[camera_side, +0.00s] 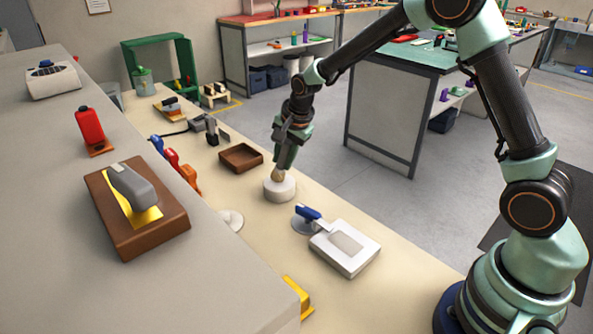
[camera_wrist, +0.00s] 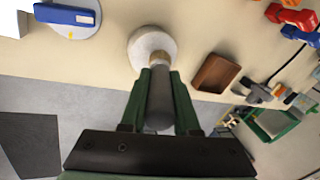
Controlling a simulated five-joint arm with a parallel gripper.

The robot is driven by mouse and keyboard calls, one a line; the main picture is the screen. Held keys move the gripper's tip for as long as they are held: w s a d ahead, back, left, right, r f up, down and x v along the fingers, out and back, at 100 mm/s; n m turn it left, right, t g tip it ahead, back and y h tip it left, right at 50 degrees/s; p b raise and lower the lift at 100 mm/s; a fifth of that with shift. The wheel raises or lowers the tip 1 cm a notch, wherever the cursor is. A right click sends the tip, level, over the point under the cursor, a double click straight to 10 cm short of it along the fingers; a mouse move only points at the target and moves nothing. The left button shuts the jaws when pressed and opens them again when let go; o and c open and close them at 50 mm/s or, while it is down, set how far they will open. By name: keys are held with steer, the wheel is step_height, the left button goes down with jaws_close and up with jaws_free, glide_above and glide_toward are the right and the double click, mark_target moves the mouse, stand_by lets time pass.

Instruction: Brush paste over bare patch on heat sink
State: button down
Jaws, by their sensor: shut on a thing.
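My gripper (camera_side: 287,155) is shut on a brush (camera_wrist: 160,98) with a dark grey handle. The brush points down, and its tan end (camera_side: 278,175) is at the mouth of a round white pot (camera_side: 280,190). I cannot tell how deep the tip sits. The pot shows beyond my fingers in the wrist view (camera_wrist: 143,42). A white block (camera_side: 332,258) with a grey rectangular patch (camera_side: 346,241) on top, which looks like the heat sink, lies right and nearer the camera than the pot.
A blue-handled tool (camera_side: 308,212) rests on a pale disc between pot and white block. A brown tray (camera_side: 241,158) stands behind the pot to the left. Several red, blue and orange items line the bench's left side. A raised grey counter (camera_side: 222,285) borders the left.

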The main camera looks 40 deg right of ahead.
steer(key=shift+f, duration=0.45)
stand_by(1.1)
steer(key=shift+r, duration=3.65)
steer(key=shift+s, duration=0.1)
steer(key=s+a+f+g, duration=0.1)
steer(key=s+g, duration=0.1)
steer(key=s, duration=1)
steer(key=s+a+f+g, duration=0.1)
steer(key=s+g, duration=0.1)
steer(key=s, duration=0.9)
steer(key=shift+s+f, duration=0.35)
steer(key=shift+s, duration=0.05)
steer(key=shift+f, duration=0.1)
steer(key=shift+f, duration=2.15)
steer(key=shift+f, duration=0.7)
